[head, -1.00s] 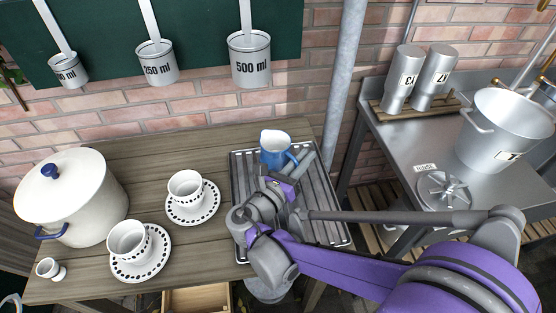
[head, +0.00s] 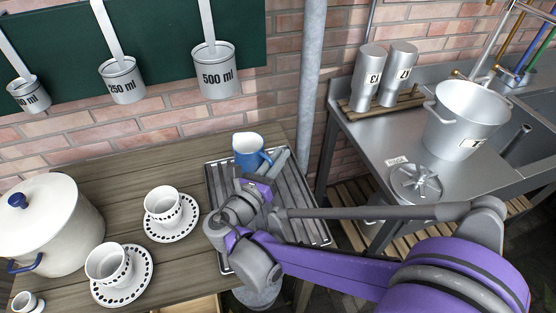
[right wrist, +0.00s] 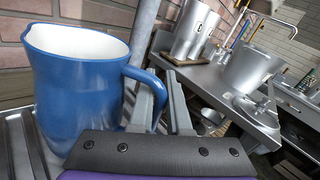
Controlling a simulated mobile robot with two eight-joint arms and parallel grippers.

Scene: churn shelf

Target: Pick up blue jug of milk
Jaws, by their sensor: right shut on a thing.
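The blue jug (head: 248,151) has a pale inside and stands upright over the far end of the grey ribbed tray (head: 325,238). The jug also fills the left of the right wrist view (right wrist: 82,85), with its handle toward the right. My right gripper (head: 278,163) is at the jug's handle side. In the right wrist view its fingers (right wrist: 160,100) are shut on the handle. My left gripper is not in view.
Two spotted cups on saucers (head: 172,232) and a white lidded pot (head: 50,228) stand on the wooden table (head: 110,185) to the left. A grey pipe (head: 312,90) rises behind the tray. A metal counter (head: 365,150) with a steel pot (head: 465,118) is at right.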

